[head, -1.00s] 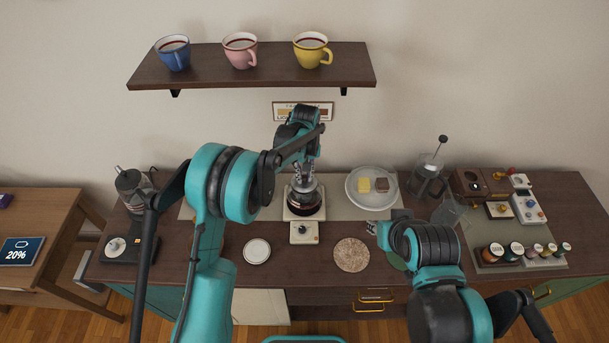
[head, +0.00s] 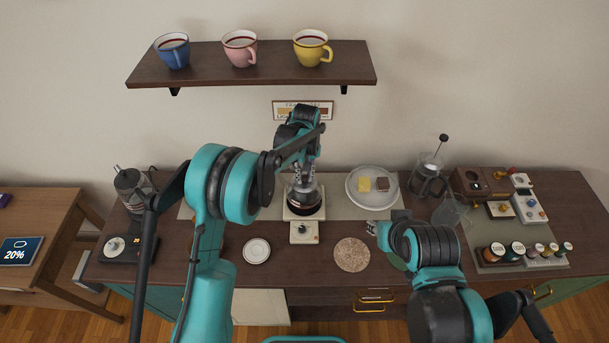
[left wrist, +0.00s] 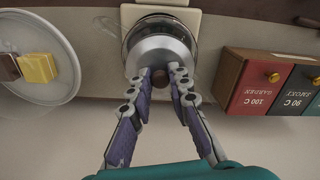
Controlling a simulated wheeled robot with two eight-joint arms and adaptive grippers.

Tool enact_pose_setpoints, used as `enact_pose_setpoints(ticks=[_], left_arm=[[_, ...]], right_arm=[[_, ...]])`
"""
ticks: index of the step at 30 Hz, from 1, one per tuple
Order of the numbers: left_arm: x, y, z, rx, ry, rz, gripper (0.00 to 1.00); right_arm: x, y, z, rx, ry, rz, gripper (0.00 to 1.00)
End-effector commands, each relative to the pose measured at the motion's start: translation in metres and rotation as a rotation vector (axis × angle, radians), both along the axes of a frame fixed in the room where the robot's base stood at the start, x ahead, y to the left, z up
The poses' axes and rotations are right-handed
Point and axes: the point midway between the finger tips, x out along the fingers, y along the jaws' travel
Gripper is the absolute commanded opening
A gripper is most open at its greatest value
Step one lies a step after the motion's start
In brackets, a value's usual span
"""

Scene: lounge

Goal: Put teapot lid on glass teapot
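The glass teapot (head: 304,211) with dark liquid stands upright on a cream warmer (head: 305,233) at the middle of the counter. The pale grey lid (left wrist: 160,50) lies on top of the teapot and looks level. My left gripper (head: 304,177) is right above the lid, pointing down. In the left wrist view its fingertips (left wrist: 161,74) are apart, one on each side of the lid's small dark knob, and look open. Whether a finger touches the knob is unclear. My right gripper (head: 375,228) is low over the counter, partly hidden by its arm; its opening cannot be made out.
A plate (head: 372,186) with a yellow and a brown block is right of the teapot. A white saucer (head: 257,251) and a round coaster (head: 351,254) lie in front. A French press (head: 429,182) stands farther right. Drawer boxes (left wrist: 262,82) are beside the teapot.

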Motion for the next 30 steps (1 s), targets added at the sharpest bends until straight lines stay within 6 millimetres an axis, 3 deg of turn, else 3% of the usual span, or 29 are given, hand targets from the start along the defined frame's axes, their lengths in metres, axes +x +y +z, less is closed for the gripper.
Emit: enact_pose_setpoints(ticks=[1,2,14,30], left_arm=[[0.000,0.000,0.000,0.000,0.000,0.000,0.33],[0.000,0.000,0.000,0.000,0.000,0.000,0.41],[0.000,0.000,0.006,0.000,0.000,0.000,0.42],[0.001,-0.001,0.078,0.000,0.000,0.001,0.42]], right_arm=[[0.000,0.000,0.000,0.000,0.000,0.000,0.31],[0.000,0.000,0.000,0.000,0.000,0.000,0.31],[0.000,0.000,0.000,0.000,0.000,0.000,0.31],[0.000,0.000,0.000,0.000,0.000,0.000,0.31]])
